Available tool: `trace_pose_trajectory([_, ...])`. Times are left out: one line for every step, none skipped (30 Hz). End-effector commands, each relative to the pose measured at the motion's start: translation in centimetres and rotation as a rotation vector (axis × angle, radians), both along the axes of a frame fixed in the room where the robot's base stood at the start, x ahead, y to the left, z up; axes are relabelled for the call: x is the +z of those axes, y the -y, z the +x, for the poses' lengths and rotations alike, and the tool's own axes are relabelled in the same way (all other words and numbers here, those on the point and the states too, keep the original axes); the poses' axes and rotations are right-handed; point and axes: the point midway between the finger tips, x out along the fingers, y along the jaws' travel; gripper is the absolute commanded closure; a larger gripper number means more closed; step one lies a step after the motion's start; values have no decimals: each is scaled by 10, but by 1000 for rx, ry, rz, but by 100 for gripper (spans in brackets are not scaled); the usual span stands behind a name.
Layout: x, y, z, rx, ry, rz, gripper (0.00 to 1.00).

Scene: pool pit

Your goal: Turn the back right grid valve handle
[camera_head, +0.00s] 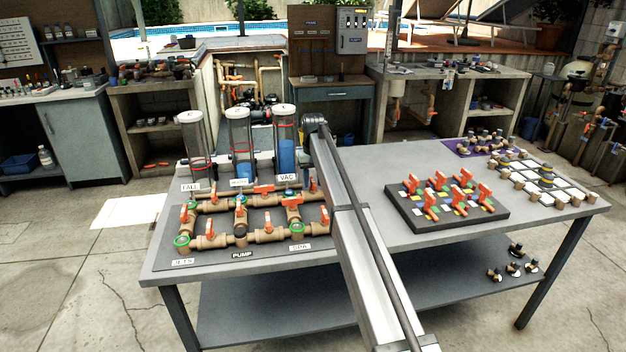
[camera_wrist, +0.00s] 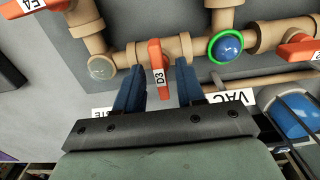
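The pipe grid (camera_head: 262,236) lies on the left half of the table, with orange valve handles. The back right handle, marked D3, is orange (camera_wrist: 157,60) and stands just right of the VAC column in the head view (camera_head: 312,186). In the wrist view my gripper (camera_wrist: 158,82) is open, its blue fingers on either side of the D3 handle. The handle's lower end reaches between them, with visible gaps; contact is not clear. In the head view my arm hides the fingers.
A clear VAC cylinder (camera_head: 285,135) with blue fill stands behind the grid. A blue ball in a green ring (camera_wrist: 227,46) sits beside D3. Handle E4 (camera_wrist: 30,6) is close by. A dark valve board (camera_head: 445,212) lies right of my arm.

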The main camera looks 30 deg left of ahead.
Motion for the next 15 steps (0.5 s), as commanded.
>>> trace_pose_trajectory([0,0,0,0,0,0,62])
trace_pose_trajectory([0,0,0,0,0,0,62])
trace_pose_trajectory([0,0,0,0,0,0,62])
trace_pose_trajectory([0,0,0,0,0,0,63])
trace_pose_trajectory([0,0,0,0,0,0,66])
trace_pose_trajectory([0,0,0,0,0,0,69])
trace_pose_trajectory([0,0,0,0,0,0,72])
trace_pose_trajectory([0,0,0,0,0,0,75])
trace_pose_trajectory([0,0,0,0,0,0,79])
trace_pose_trajectory([0,0,0,0,0,0,82])
trace_pose_trajectory([0,0,0,0,0,0,85])
trace_pose_trajectory([0,0,0,0,0,0,88])
trace_pose_trajectory([0,0,0,0,0,0,91])
trace_pose_trajectory([0,0,0,0,0,0,94])
trace_pose_trajectory([0,0,0,0,0,0,98])
